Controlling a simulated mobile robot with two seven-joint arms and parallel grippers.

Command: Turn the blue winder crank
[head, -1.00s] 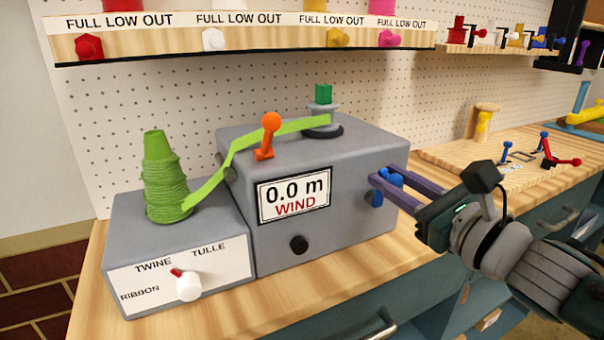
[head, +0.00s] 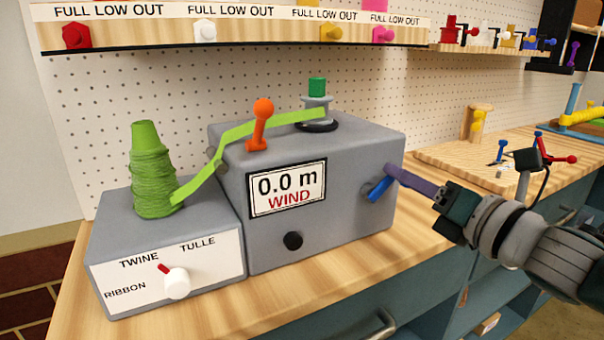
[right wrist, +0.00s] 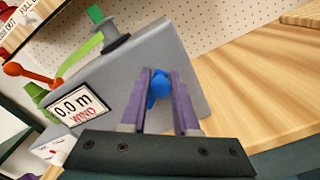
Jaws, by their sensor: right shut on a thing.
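The blue winder crank (head: 379,189) sits on the right side of the grey winder box (head: 350,215). My right gripper (head: 390,172) is at the crank, its purple fingers shut on it. In the right wrist view the blue crank's rounded end (right wrist: 160,84) shows between the two fingers (right wrist: 163,88). The box's display (head: 287,188) reads 0.0 m and WIND. A green ribbon (head: 240,133) runs from the green cone (head: 152,170) past an orange lever (head: 261,122) to the spool (head: 317,108) on top. My left gripper is not in view.
A selector box (head: 170,265) with TWINE, TULLE and RIBBON labels stands left of the winder. A dark knob (head: 292,241) is on the winder's front. A wooden board (head: 450,155) with small coloured parts lies at the right. Bare bench top lies in front of the winder.

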